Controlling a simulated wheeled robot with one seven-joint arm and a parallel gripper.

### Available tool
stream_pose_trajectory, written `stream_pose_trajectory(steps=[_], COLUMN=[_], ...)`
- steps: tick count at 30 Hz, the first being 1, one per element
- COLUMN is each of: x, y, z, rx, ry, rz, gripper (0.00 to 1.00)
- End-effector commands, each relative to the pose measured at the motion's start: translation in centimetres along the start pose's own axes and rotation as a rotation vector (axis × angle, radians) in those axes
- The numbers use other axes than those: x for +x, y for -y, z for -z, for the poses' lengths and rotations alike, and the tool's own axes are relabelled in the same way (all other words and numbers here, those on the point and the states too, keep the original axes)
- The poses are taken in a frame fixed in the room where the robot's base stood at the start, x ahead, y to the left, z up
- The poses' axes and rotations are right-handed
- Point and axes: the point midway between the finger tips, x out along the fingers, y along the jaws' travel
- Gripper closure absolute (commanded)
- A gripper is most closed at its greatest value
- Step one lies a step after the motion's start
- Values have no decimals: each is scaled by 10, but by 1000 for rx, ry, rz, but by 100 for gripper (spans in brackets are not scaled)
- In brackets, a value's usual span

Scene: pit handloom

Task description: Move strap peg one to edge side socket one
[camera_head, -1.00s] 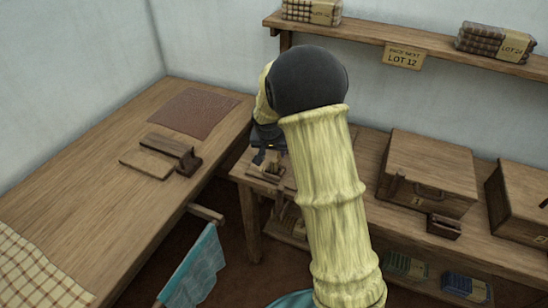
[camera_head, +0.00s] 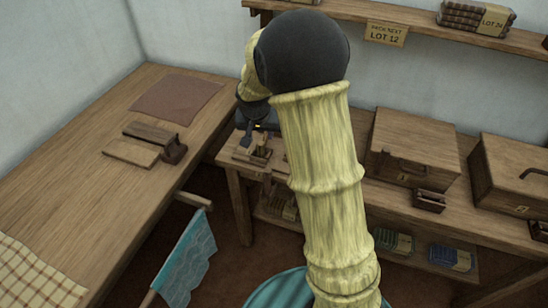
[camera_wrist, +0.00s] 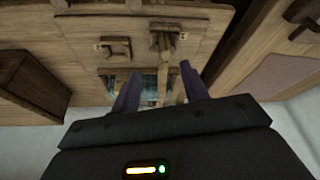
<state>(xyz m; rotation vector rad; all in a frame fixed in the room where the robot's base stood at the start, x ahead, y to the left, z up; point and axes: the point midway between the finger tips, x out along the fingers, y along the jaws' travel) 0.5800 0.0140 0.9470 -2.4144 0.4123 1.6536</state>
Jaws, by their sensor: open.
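My gripper (camera_head: 253,135) hangs over the left end of the back bench, partly hidden behind my arm in the head view. In the wrist view its two dark fingers (camera_wrist: 158,90) are apart with nothing held between them. Two small wooden fittings stand on the bench beyond the fingertips: a left fitting (camera_wrist: 115,48) and a right fitting (camera_wrist: 167,40) with an upright part. They also show as small wooden pieces (camera_head: 262,155) below my gripper in the head view. I cannot tell which is strap peg one or edge side socket one.
A wooden case (camera_head: 412,150) and another case (camera_head: 515,185) stand along the bench. The left table (camera_head: 75,150) carries a brown mat (camera_head: 178,97), wooden blocks (camera_head: 140,145) and checked cloth (camera_head: 35,275). A wall shelf (camera_head: 410,15) runs above the bench.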

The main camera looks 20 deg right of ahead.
Motion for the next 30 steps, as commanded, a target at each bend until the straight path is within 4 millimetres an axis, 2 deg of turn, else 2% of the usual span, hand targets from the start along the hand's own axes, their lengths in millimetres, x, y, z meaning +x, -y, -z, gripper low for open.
stream_pose_trajectory(steps=[5, 9, 12, 15, 19, 26, 30], x=[-36, -65, -79, -87, -89, -89, -100], y=[-33, -61, -77, -86, -90, -90, -89], z=[-58, -119, -159, -186, -197, -196, -191], rx=[-94, -192, -255, -300, -321, -321, -321], ry=[55, 98, 119, 132, 138, 139, 139], rz=[34, 68, 86, 98, 103, 102, 102], gripper=[55, 55, 55, 55, 55, 55, 55])
